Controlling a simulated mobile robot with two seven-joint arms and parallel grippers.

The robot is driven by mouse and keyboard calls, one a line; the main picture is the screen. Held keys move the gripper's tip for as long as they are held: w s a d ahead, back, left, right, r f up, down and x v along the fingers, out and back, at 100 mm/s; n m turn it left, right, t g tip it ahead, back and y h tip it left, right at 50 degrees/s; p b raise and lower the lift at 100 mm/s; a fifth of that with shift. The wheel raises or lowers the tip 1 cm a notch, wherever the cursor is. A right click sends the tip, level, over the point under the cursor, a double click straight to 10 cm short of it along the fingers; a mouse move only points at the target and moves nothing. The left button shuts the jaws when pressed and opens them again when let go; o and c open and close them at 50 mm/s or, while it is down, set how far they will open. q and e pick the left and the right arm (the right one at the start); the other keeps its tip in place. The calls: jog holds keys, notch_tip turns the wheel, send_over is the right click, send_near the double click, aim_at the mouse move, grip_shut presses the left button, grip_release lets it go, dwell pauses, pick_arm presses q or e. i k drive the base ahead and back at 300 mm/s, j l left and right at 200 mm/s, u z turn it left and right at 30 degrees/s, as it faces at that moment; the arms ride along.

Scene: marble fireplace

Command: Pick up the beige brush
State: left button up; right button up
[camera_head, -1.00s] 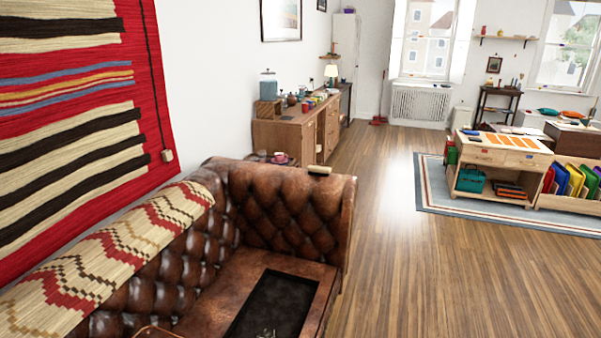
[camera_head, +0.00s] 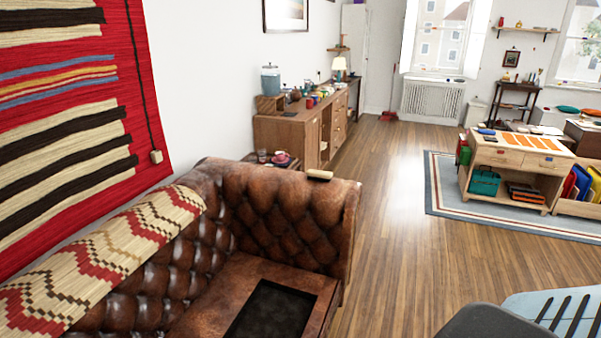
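A small beige block-like object (camera_head: 319,175), which looks like the beige brush, lies on top of the far arm of the brown leather sofa (camera_head: 290,215). Its bristles cannot be made out. Neither of my grippers can be seen in the head view. Part of what looks like my own body shows at the bottom right, well apart from the beige object.
A black tray-like recess (camera_head: 268,318) is on the sofa seat. A patterned throw (camera_head: 110,255) covers the sofa back. A wooden sideboard (camera_head: 290,140) stands behind the sofa. Open wooden floor (camera_head: 400,240) lies to the right, with a low wooden table (camera_head: 515,160) on a rug.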

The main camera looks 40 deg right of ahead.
aim_at(318, 175)
jog(key=i+l+u, duration=0.1)
jog(key=l, duration=0.35)
jog(key=i+l+u, duration=0.1)
jog(key=l, duration=0.35)
jog(key=i+l+u, duration=0.15)
jog(key=l, duration=0.3)
jog(key=i+l+u, duration=0.1)
jog(key=l, duration=0.4)
jog(key=i+l, duration=0.1)
jog(key=l, duration=0.35)
jog(key=i+l, duration=0.1)
jog(key=l, duration=0.85)
jog(key=i+l, duration=0.15)
jog(key=l, duration=0.3)
